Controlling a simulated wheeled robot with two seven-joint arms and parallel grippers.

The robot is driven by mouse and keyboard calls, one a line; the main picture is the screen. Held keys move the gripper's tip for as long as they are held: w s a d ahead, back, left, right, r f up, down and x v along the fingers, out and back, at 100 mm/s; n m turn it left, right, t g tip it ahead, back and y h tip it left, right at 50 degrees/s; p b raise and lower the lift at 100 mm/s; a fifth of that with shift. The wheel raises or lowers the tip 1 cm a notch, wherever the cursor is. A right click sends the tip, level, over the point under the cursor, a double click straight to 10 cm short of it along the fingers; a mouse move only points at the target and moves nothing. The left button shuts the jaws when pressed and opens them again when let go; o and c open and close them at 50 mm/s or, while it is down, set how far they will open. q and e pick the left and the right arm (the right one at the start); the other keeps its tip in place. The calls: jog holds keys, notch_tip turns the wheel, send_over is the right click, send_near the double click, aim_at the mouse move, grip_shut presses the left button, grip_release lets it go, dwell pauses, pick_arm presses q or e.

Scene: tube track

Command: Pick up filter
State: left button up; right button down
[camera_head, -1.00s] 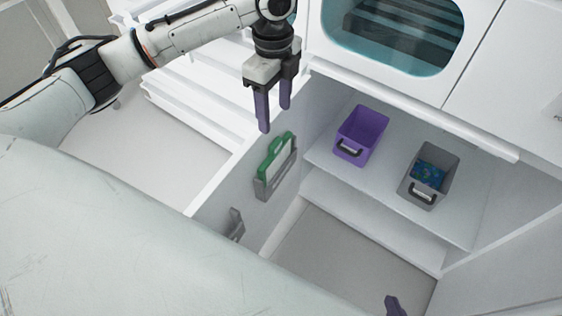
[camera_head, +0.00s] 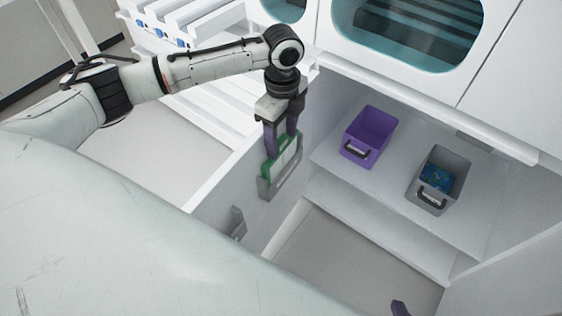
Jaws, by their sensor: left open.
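The filter, a green-framed panel (camera_head: 285,158), sits upright in a grey holder (camera_head: 282,184) on the white side panel. My left gripper (camera_head: 281,147) points down at the top of the filter, with its purple fingers open and overlapping the green frame in the picture. The fingers hide part of the frame's top, and whether they touch it I cannot tell. Of my right gripper only a small purple tip (camera_head: 400,308) shows at the bottom edge.
A purple bin (camera_head: 368,137) and a grey bin (camera_head: 438,180) with blue-green contents stand on the white shelf (camera_head: 400,205). An empty grey bracket (camera_head: 236,223) is fixed to the side panel. White cabinet doors with a window (camera_head: 408,32) are above.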

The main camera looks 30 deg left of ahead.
pick_arm(q)
jog(key=c, duration=1.2)
jog(key=shift+r, duration=0.15)
notch_tip(320, 180, up, 28)
jog(key=p, duration=0.6)
jog(key=shift+p, duration=0.4)
jog(key=shift+r+p, duration=0.1)
jog(key=shift+p, duration=0.95)
